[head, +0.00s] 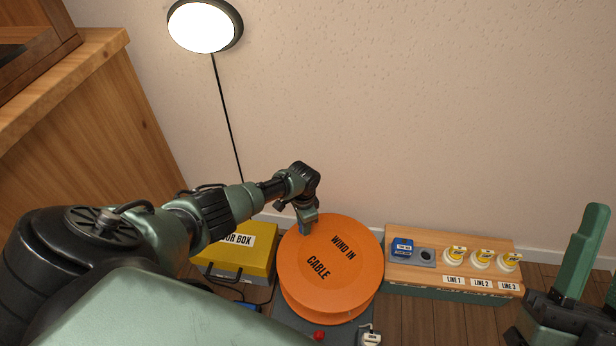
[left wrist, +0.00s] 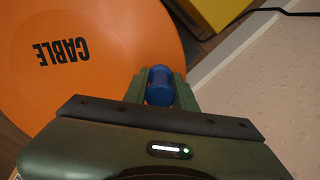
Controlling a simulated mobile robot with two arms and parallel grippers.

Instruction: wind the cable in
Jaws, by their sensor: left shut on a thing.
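The orange cable reel (head: 318,285), lettered "WIND IN CABLE", stands on a dark base by the wall. Its face also fills the upper left of the left wrist view (left wrist: 110,95). My left gripper (head: 307,222) is at the reel's far rim, shut on a blue cylindrical handle (left wrist: 160,87). The left wrist view shows the handle between the fingers beside the reel's edge; where it joins the reel is hidden. My right gripper (head: 602,250) is at the right edge, fingers apart and empty, away from the reel.
A yellow box (head: 250,262) stands left of the reel, partly behind my left arm. A wooden-topped unit (head: 430,272) with a blue plug, a socket and yellow-and-white line plugs stands to the right. A red button (head: 319,335) is on the reel's base.

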